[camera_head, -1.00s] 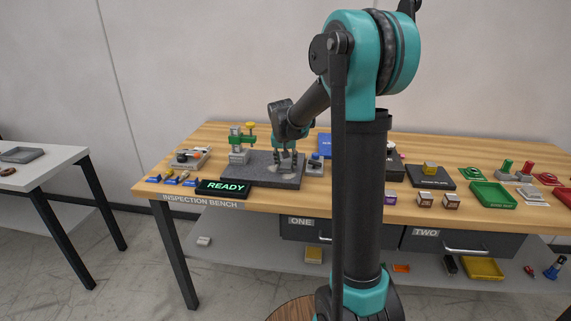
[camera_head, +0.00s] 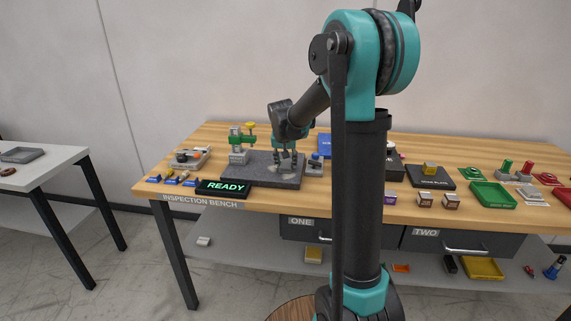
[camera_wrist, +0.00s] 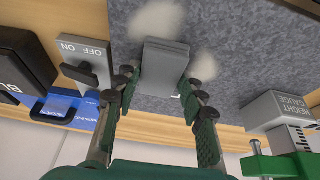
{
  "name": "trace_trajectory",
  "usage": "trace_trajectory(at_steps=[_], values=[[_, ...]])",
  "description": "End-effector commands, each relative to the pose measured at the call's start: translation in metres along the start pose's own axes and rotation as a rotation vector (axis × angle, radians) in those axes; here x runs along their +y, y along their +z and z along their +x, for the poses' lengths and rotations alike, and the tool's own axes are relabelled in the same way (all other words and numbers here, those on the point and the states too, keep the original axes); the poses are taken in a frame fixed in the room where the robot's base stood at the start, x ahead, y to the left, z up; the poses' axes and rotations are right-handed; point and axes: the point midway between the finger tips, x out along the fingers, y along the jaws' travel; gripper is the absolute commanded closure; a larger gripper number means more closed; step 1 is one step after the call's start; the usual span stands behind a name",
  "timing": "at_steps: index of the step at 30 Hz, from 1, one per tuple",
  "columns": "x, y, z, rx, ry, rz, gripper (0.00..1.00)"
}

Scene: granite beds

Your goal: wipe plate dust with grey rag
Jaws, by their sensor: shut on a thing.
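The dark speckled granite plate (camera_head: 235,171) lies on the inspection bench. In the wrist view its bare surface (camera_wrist: 255,45) fills the upper part. Two pale dust patches show on it, one (camera_wrist: 157,18) beyond the rag and one (camera_wrist: 203,66) to its right. My gripper (camera_wrist: 160,90) is shut on the grey rag (camera_wrist: 166,62), a small block-like pad held over the plate. I cannot tell whether the rag touches the plate. In the head view my gripper (camera_head: 286,163) is low over the plate's right part, and the rag is hard to make out.
A green and grey height gauge (camera_head: 242,143) stands at the plate's left. An on/off switch box (camera_wrist: 88,66) and blue items (camera_wrist: 70,107) are close on the other side. The READY display (camera_head: 224,188) sits at the front. A green tray (camera_head: 492,195) is far right.

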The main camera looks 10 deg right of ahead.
Motion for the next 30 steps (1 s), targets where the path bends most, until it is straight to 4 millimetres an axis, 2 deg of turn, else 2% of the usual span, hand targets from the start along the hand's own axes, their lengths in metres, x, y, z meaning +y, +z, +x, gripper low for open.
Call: trace_trajectory(at_steps=[13,24,30], values=[[0.0,0.022,-0.01,-0.001,0.0,0.001,0.87],[0.0,0.001,-0.003,0.0,0.0,0.001,0.87],[0.0,-0.002,-0.002,0.0,0.0,0.0,0.87]])
